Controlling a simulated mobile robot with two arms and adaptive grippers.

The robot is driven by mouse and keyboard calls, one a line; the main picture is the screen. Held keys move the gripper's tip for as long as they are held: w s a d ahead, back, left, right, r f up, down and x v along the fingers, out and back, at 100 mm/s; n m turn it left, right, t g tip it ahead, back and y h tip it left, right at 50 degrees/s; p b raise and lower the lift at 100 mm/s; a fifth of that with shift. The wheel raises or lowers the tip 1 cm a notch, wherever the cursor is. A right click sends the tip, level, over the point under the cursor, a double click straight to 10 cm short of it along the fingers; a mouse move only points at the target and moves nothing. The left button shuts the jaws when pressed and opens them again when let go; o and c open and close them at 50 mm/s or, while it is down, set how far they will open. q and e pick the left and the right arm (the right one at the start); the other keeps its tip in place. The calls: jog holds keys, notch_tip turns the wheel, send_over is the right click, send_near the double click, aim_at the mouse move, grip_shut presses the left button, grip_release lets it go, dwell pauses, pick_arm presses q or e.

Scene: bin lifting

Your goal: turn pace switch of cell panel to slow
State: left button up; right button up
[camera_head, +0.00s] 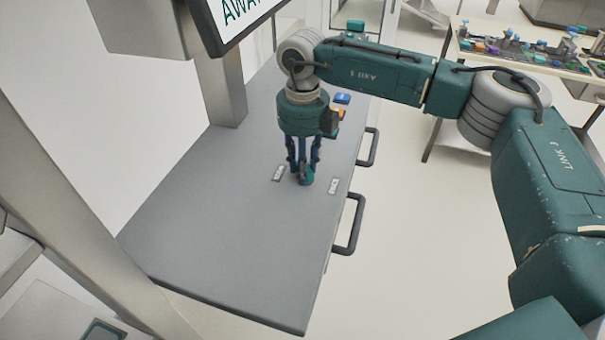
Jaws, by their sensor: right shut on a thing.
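The cell panel (220,215) is a grey slab-like top slanting across the middle of the view. On it sits the pace switch (307,181), a small teal knob, partly hidden by my fingers. One small label (279,173) lies to its left and another (334,186) to its right; their lettering is too small to read surely. My right gripper (304,172) points straight down and is shut on the knob. Which way the knob points cannot be told. My left gripper is not in view.
A blue piece (342,98) and an orange piece (339,113) are behind my right gripper. Two dark handles (350,228) stick out from the panel's right side. A screen (240,18) hangs above. A table (480,50) with small parts stands at the upper right.

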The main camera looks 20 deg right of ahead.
jog(key=n+b, duration=0.3)
jog(key=n, duration=0.1)
jog(key=shift+n, duration=0.3)
jog(key=shift+s+d+r+n+b, duration=0.1)
jog(key=shift+n+b, duration=0.35)
jog(key=shift+n, duration=0.55)
jog(key=shift+s+d+n+b, duration=0.1)
jog(key=shift+n+b, duration=0.3)
jog(key=shift+n, duration=0.6)
jog(key=o, duration=1.2)
jog(key=shift+c, duration=0.2)
notch_tip(320, 180, up, 12)
